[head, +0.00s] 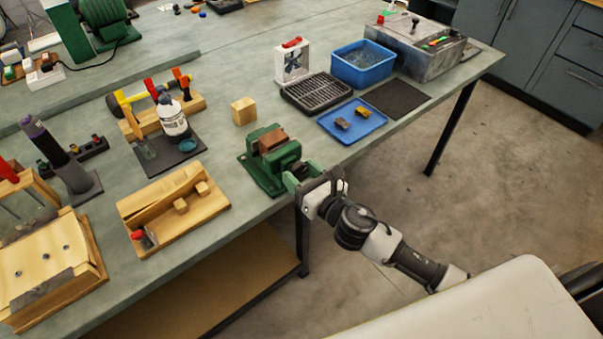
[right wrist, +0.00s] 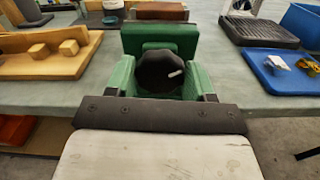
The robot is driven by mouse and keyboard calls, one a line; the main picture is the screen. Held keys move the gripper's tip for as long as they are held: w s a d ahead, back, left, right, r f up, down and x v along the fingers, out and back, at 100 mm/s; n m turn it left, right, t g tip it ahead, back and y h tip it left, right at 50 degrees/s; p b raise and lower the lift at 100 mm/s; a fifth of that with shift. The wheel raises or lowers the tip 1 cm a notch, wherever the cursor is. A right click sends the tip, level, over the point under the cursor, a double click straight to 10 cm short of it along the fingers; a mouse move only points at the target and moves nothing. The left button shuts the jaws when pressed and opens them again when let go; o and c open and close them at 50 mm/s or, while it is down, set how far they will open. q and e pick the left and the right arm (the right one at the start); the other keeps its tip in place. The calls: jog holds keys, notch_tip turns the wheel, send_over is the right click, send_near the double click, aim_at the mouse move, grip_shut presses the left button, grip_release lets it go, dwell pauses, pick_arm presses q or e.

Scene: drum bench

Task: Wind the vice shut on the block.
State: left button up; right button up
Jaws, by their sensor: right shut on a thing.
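The green vice (head: 262,170) sits at the front edge of the bench, and its green body also shows in the right wrist view (right wrist: 160,36). A reddish-brown block (head: 272,139) sits at the top of the vice; in the right wrist view the block (right wrist: 160,10) is partly hidden behind the green jaw. I cannot tell if both jaws touch it. My right gripper (head: 296,178) is at the vice's front, its fingers either side of the black round knob (right wrist: 160,72), shut on it. A pale mark shows on the knob. My left gripper is not in view.
A light wooden cube (head: 244,111) stands behind the vice. A wooden tray with small blocks (head: 150,208) lies to the left. A blue tray (head: 372,126), a black grate (head: 316,94) and a blue bin (head: 363,67) are to the right. Open floor lies before the bench.

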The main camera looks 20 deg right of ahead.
jog(key=shift+m, duration=0.3)
jog(key=m, duration=0.6)
jog(key=shift+d+m+p, duration=0.1)
jog(key=shift+m+p, duration=0.2)
jog(key=shift+p, duration=0.05)
jog(key=m, duration=0.3)
jog(key=shift+w+m, duration=0.1)
jog(key=shift+m, duration=0.2)
jog(key=m+p, duration=0.1)
jog(key=m, duration=0.2)
jog(key=shift+f+m, duration=0.1)
jog(key=shift+m, duration=0.2)
jog(key=m+p, duration=0.1)
jog(key=m, duration=0.2)
jog(key=shift+m, duration=0.3)
jog(key=m+p, duration=0.1)
jog(key=m, duration=0.2)
jog(key=shift+f+m+p, duration=0.1)
jog(key=shift+m+p, duration=0.2)
jog(key=shift+p, duration=0.1)
jog(key=m+p, duration=0.1)
jog(key=m, duration=0.3)
jog(key=shift+f+m+p, duration=0.1)
jog(key=shift+m+p, duration=0.2)
jog(key=shift+f+m+p, duration=0.2)
jog(key=shift+m+p, duration=0.35)
jog(key=shift+m, duration=1.15)
